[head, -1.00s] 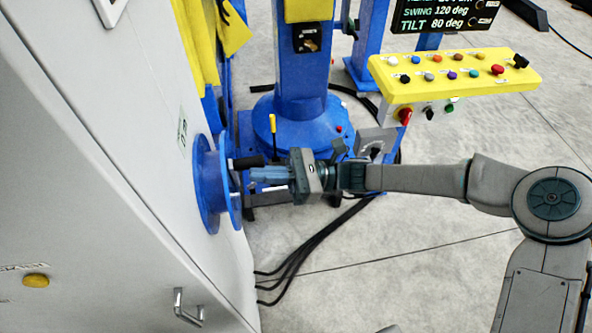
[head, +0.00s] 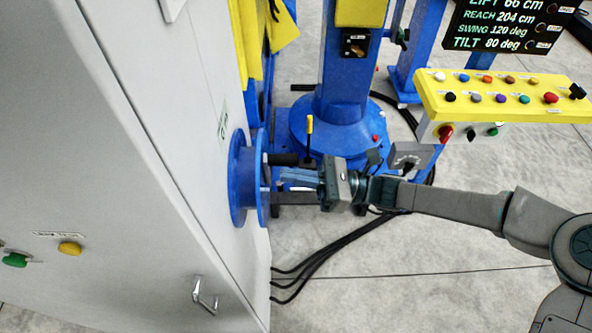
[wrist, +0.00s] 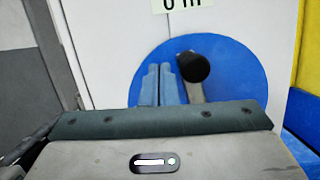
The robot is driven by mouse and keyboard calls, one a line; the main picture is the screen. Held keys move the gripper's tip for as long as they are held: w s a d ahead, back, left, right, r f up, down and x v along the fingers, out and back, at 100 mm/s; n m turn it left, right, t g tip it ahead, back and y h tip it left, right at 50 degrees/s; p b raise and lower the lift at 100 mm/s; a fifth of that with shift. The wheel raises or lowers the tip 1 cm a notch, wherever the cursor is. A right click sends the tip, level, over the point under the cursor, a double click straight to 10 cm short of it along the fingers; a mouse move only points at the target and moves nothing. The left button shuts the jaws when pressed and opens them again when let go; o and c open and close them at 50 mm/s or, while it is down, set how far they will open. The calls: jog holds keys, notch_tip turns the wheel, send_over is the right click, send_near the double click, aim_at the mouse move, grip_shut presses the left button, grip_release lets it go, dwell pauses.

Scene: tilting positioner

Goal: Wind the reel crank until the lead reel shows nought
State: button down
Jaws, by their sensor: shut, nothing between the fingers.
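The blue lead reel (head: 240,185) is mounted on the side of the grey-white cabinet, and its round face fills the middle of the wrist view (wrist: 245,85). Its crank has a black grip (head: 284,159), seen end-on in the wrist view (wrist: 193,67), on a grey crank arm (wrist: 196,93). My gripper (head: 283,178) is shut and empty. Its fingers (wrist: 159,82) point at the reel face just left of the grip in the wrist view; whether they touch the crank I cannot tell.
The cabinet (head: 130,150) also carries a metal handle (head: 205,296) and a yellow button (head: 69,248). A blue column (head: 345,75) stands behind. A yellow button panel (head: 505,97) and a display (head: 510,25) stand right. Black cables (head: 320,255) cross the floor.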

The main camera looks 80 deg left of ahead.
jog(key=w+d+f+b, duration=0.2)
jog(key=w+d+b, duration=0.1)
jog(key=w+d, duration=0.4)
jog(key=shift+w+d, duration=0.2)
jog(key=shift+w, duration=0.6)
